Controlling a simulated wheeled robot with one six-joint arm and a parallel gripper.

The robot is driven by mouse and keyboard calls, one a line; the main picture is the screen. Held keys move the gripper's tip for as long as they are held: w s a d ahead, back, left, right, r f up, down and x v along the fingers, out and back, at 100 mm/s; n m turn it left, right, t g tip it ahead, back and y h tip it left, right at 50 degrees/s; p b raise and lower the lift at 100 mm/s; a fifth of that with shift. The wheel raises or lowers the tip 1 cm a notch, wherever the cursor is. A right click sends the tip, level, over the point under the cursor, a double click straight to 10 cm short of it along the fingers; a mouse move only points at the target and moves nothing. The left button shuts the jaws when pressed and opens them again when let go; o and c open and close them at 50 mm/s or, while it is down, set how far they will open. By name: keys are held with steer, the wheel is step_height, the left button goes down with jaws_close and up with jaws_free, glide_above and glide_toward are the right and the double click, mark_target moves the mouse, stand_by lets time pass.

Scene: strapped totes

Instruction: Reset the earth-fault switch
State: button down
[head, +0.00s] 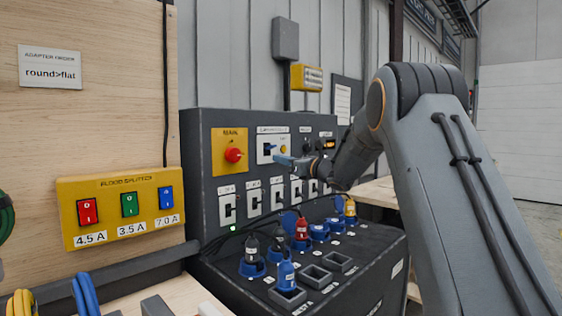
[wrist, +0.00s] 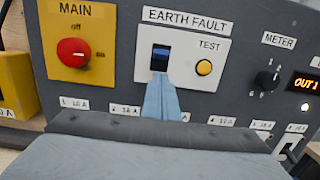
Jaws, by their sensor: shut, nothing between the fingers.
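The earth-fault switch (wrist: 161,57) sits in a white plate labelled EARTH FAULT on the dark grey panel. Its slot is black at the top and blue lower down. In the head view the switch (head: 268,147) shows left of my gripper. My gripper (wrist: 160,82) is shut and empty, its light blue fingertips just under the switch's lower edge. I cannot tell whether they touch it. In the head view my gripper (head: 279,159) points left at the plate. A yellow TEST button (wrist: 204,67) is to the right of the switch.
The red MAIN knob (wrist: 72,52) is to the left, on a yellow plate. A METER knob (wrist: 267,80) is to the right. A row of breakers (head: 254,202) lies below. Several plugs, one of them red (head: 302,229), stand on the sloping socket deck.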

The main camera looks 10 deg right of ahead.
steer(key=b+v, duration=0.4)
steer(key=v, duration=0.7)
steer(key=shift+f+b, duration=0.3)
steer(key=shift+b, duration=0.05)
steer(key=shift+w, duration=0.1)
